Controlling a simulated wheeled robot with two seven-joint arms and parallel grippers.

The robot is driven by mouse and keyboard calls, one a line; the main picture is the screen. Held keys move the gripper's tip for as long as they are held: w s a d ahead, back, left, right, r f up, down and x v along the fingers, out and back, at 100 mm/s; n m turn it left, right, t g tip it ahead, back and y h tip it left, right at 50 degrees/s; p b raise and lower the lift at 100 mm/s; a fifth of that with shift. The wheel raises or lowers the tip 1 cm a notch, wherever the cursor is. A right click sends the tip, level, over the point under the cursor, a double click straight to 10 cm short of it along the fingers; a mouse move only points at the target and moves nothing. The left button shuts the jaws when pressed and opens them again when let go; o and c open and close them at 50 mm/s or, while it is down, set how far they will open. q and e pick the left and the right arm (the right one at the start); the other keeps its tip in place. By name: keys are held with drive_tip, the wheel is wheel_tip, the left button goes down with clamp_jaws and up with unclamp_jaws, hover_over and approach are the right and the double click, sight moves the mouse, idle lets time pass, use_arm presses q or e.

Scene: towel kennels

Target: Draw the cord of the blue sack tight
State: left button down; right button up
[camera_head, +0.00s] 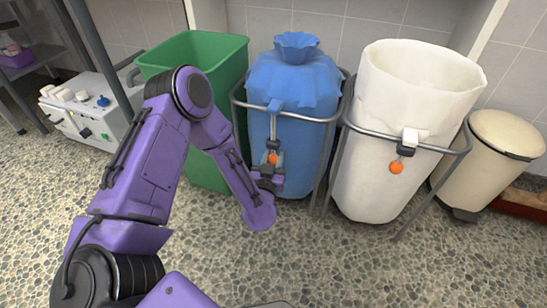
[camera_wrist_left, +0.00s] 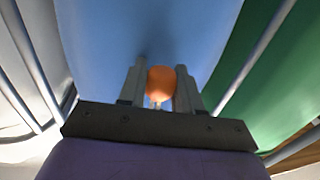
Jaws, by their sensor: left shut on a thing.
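The blue sack (camera_head: 297,84) hangs in a grey metal frame; its neck is gathered and its top flares in a ruffle. A blue cord piece (camera_head: 275,106) sits at the front of its rim. An orange ball (camera_head: 272,158) hangs below on the front of the sack. My left gripper (camera_head: 271,163) is shut on the orange ball, which also shows between the two fingers in the left wrist view (camera_wrist_left: 161,80). The sack's blue side (camera_wrist_left: 150,30) is close behind the fingers. My right gripper is not in view.
A white open sack (camera_head: 375,150) with its own orange ball (camera_head: 396,168) stands in a frame to the right. A green bin (camera_head: 205,50) is to the left, a cream pedal bin (camera_head: 490,160) far right. The pebbled floor (camera_head: 340,265) in front is clear.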

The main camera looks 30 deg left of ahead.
sight(273, 162)
use_arm(q)
drive_tip(key=c, duration=0.8)
unclamp_jaws()
drive_tip(key=shift+f, duration=0.15)
drive_tip(key=shift+s+d, duration=0.2)
drive_tip(key=shift+s, duration=0.1)
drive_tip(key=p+v, duration=0.2)
drive_tip(key=v, duration=0.3)
drive_tip(key=shift+s+d, duration=0.2)
drive_tip(key=shift+s, duration=0.05)
drive_tip(key=shift+p+v, duration=0.6)
drive_tip(key=shift+v, duration=1.6)
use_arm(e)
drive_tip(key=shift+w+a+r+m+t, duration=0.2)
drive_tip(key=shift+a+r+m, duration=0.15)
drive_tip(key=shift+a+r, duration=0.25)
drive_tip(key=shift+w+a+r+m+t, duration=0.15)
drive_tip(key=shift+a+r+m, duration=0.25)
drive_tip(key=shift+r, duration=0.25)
use_arm(q)
drive_tip(key=shift+a, duration=0.15)
